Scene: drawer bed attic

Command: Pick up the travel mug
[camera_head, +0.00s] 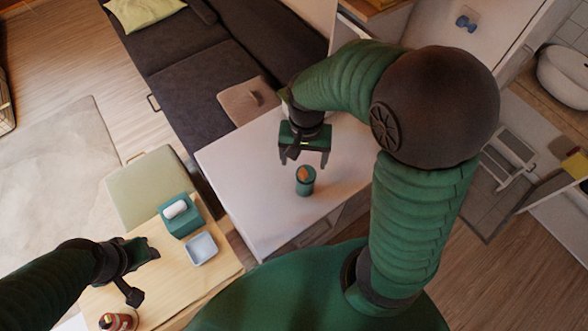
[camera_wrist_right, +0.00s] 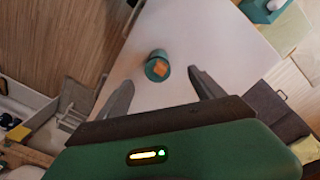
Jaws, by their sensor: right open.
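The travel mug (camera_head: 305,187) is a small teal cylinder with an orange-brown top, standing upright on the white table. In the right wrist view the mug (camera_wrist_right: 154,72) lies ahead, between the lines of the two fingers. My right gripper (camera_head: 304,159) is open and empty, just behind and above the mug in the head view, with its fingers apart from it. It also shows in the right wrist view (camera_wrist_right: 162,78). My left gripper (camera_head: 144,273) is open and empty above the wooden table at lower left.
The white table (camera_head: 240,165) is otherwise clear around the mug. A teal tissue box (camera_head: 181,224), a pale blue square dish (camera_head: 200,249) and a red-brown jar (camera_head: 117,320) are on the wooden table (camera_head: 170,290). A dark sofa (camera_head: 205,80) stands behind.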

